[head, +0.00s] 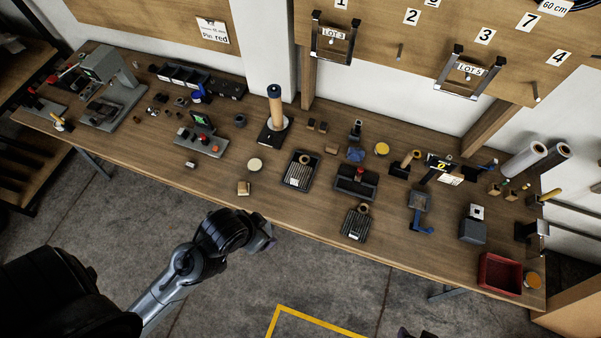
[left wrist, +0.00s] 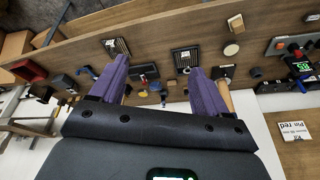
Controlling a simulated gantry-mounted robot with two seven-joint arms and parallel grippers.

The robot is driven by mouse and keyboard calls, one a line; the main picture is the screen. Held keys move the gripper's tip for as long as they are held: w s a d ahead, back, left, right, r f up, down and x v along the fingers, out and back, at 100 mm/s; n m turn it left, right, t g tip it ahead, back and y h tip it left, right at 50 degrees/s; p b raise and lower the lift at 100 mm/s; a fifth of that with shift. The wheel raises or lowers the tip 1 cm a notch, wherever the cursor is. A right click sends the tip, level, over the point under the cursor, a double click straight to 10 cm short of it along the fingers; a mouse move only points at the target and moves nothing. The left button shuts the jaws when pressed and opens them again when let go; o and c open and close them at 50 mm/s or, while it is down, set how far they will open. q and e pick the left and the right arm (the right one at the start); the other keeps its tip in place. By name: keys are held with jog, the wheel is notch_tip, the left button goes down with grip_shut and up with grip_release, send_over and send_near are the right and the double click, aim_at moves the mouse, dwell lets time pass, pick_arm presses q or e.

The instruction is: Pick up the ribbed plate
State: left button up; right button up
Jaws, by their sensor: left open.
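Two ribbed grey pieces lie on the wooden bench in the head view. One ribbed plate (head: 355,224) is near the front edge, with a small brown round piece at its top end. The other ribbed piece (head: 298,173) sits in a dark tray farther back and left. Both also show in the left wrist view, the first ribbed plate (left wrist: 117,47) left of the other ribbed piece (left wrist: 185,60). My left gripper (head: 265,232) is in front of the bench's front edge, left of both and apart from them. In the wrist view its purple fingers (left wrist: 158,70) are spread and empty.
A wooden block (head: 243,188) and a pale disc (head: 255,164) lie near the bench edge. A dark tray with a red knob (head: 357,181) stands behind the front ribbed plate. A red bin (head: 499,274) is at the right. A dark part at the bottom edge is unclear.

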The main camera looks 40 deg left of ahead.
dwell(0.3)
pick_arm(q)
jog(key=c, duration=0.4)
